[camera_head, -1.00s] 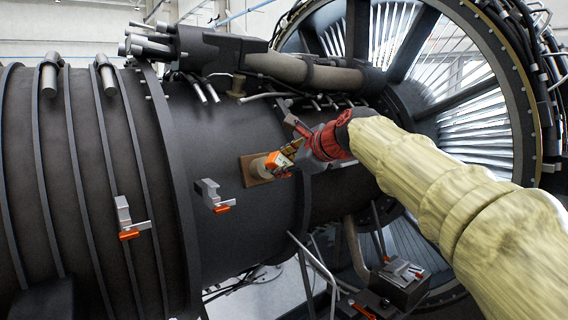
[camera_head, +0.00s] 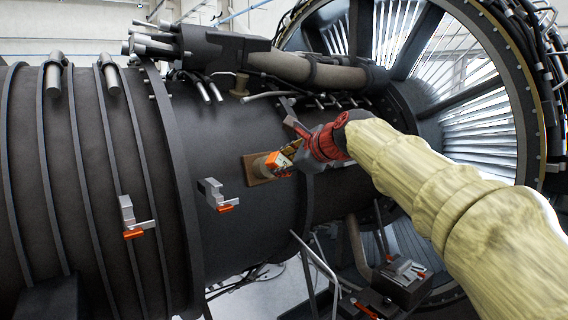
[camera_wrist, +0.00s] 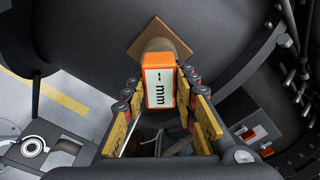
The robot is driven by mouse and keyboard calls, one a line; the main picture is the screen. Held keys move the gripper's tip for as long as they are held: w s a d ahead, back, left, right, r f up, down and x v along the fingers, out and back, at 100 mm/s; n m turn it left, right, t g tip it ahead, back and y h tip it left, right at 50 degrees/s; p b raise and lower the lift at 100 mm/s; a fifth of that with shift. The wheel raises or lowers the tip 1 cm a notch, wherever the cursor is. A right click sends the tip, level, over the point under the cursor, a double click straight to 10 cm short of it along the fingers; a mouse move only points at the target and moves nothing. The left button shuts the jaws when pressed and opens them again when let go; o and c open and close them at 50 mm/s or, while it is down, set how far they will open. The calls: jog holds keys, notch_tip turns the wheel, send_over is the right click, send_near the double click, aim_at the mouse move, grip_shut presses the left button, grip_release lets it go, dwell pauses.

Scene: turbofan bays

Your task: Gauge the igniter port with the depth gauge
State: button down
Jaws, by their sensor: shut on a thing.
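My gripper (camera_wrist: 160,112) is shut on the depth gauge (camera_wrist: 159,82), an orange box with a white face reading "- mm". The gauge also shows in the head view (camera_head: 279,163), at the igniter port (camera_head: 256,168), a tan square plate with a round boss on the dark engine casing. In the wrist view the port plate (camera_wrist: 176,38) lies just beyond the gauge, and the gauge's far end meets the boss or hides it. I cannot tell how deep the gauge's tip sits. My gripper (camera_head: 293,151) comes in from the right.
Two grey brackets with orange parts, one at left (camera_head: 135,217) and one nearer (camera_head: 214,194), stick out from the casing. A thick pipe (camera_head: 310,72) runs above the port. A dark block with a grey clamp (camera_head: 403,277) stands at lower right. The fan (camera_head: 470,100) is behind my arm.

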jog(key=shift+p+x, duration=0.3)
jog(key=shift+x, duration=0.5)
dwell(1.6)
jog(key=shift+s+r, duration=0.1)
jog(key=shift+r, duration=0.05)
jog(key=v, duration=0.6)
jog(key=shift+s+d, duration=0.3)
jog(key=shift+d, duration=0.15)
dwell(0.3)
